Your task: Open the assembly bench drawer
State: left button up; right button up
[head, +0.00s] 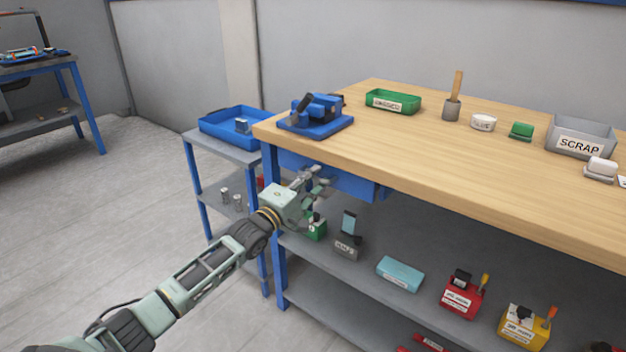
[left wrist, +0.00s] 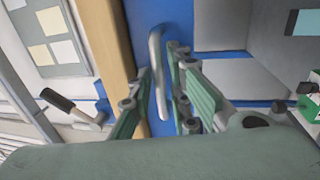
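The assembly bench drawer (head: 352,184) is a blue front under the left end of the wooden bench top. It looks closed, but my gripper hides part of it. In the left wrist view, its silver bar handle (left wrist: 157,75) runs against the blue drawer front (left wrist: 143,20). My left gripper (head: 318,178) is at the drawer front. In the left wrist view its fingers (left wrist: 160,82) are apart, one on each side of the handle. Blue shows between handle and right finger; I cannot tell whether the left finger touches. My right gripper is not in view.
The bench top (head: 440,150) holds a blue vise (head: 316,112), a green tray (head: 393,101) and a scrap bin (head: 580,137). A lower shelf (head: 350,275) with several small items lies below the drawer. A side cart with a blue tray (head: 232,126) stands left. Floor is clear at left.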

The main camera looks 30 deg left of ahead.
pick_arm(q)
jog(key=shift+w, duration=0.1)
jog(key=shift+c, duration=0.5)
grip_shut()
